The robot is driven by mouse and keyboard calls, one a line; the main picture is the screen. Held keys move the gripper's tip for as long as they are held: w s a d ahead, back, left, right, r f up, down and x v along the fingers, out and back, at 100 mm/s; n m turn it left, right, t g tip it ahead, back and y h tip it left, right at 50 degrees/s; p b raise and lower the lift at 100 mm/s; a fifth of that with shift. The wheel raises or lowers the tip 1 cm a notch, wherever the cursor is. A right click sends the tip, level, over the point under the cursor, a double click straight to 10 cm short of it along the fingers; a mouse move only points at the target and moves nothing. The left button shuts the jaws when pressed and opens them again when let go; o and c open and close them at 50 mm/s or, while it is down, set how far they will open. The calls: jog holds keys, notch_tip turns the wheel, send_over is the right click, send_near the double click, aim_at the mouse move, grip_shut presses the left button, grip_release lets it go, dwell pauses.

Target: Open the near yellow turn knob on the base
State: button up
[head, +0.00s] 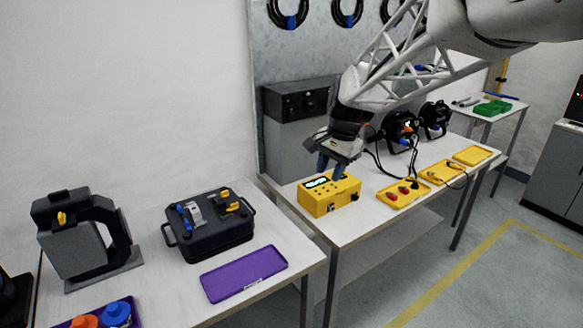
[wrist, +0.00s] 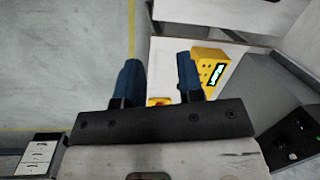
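A black base (head: 212,245) with side handles sits on the near table. Two yellow turn knobs are on its right half; the near yellow turn knob (head: 234,207) is below the far yellow turn knob (head: 225,193). Blue parts and a grey metal piece are on its left half. My gripper (head: 332,167) points down over the yellow instrument box, up and to the right of the base. In the wrist view its two blue fingers (wrist: 158,68) stand apart with nothing held. The base is not recognisable in the wrist view.
The yellow instrument box (head: 322,206) with a lit display is under my gripper; it also shows in the wrist view (wrist: 207,85). A grey clamp-like stand (head: 75,255) is left. Yellow trays (head: 405,205) lie farther right.

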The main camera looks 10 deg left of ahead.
jog(key=w+a+f+m, duration=0.1)
jog(key=w+a+f, duration=0.15)
jog(key=a, duration=0.25)
jog(key=w+a+f+g, duration=0.1)
jog(key=w+a+f, duration=0.1)
jog(key=w+a, duration=0.25)
jog(key=w+a+f+m, duration=0.1)
jog(key=w+a+f, duration=0.15)
jog(key=a, duration=0.25)
jog(key=m+g, duration=0.2)
send_near(236, 203)
jog(key=shift+s+f+y, duration=0.25)
jog(key=shift+f+y, duration=0.15)
jog(key=shift+f, duration=0.1)
jog(key=shift+f, duration=0.1)
jog(key=shift+x, duration=3.85)
grip_shut()
